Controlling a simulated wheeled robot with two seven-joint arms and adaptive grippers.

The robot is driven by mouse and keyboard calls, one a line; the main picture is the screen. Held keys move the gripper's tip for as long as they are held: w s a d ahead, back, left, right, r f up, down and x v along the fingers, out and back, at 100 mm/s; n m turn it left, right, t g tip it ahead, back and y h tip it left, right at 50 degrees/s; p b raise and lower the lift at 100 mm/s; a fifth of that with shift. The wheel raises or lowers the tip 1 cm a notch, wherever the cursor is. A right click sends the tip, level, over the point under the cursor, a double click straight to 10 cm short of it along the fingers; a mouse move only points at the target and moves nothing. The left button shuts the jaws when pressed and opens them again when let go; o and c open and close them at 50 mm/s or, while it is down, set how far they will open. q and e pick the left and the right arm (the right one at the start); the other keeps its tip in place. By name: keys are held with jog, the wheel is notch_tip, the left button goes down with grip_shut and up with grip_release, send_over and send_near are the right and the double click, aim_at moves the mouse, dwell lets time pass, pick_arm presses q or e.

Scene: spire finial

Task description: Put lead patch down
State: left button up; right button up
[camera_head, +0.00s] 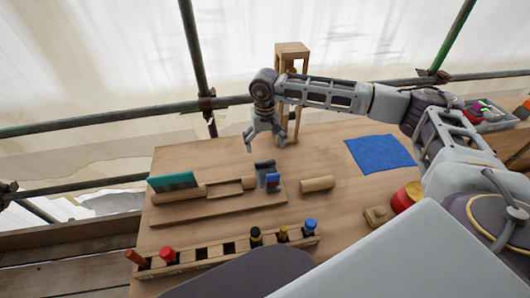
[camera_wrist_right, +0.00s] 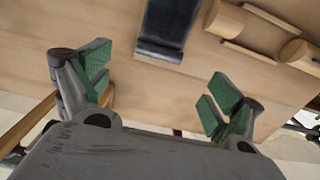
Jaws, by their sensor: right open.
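My right gripper (camera_head: 266,142) is open and empty, above the table behind the grey piece. Its green-padded fingers (camera_wrist_right: 155,95) are wide apart with bare wood between them. My left gripper is not in view.
A loose wooden cylinder (camera_head: 318,184) and a blue mat (camera_head: 380,153) lie to the right. A tool rack (camera_head: 215,251) runs along the front. A wooden tower (camera_head: 292,49) stands behind.

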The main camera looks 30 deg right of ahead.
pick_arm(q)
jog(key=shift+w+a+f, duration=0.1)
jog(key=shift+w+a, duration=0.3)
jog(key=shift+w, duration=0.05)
pick_arm(e)
jog(key=shift+r, duration=1.4)
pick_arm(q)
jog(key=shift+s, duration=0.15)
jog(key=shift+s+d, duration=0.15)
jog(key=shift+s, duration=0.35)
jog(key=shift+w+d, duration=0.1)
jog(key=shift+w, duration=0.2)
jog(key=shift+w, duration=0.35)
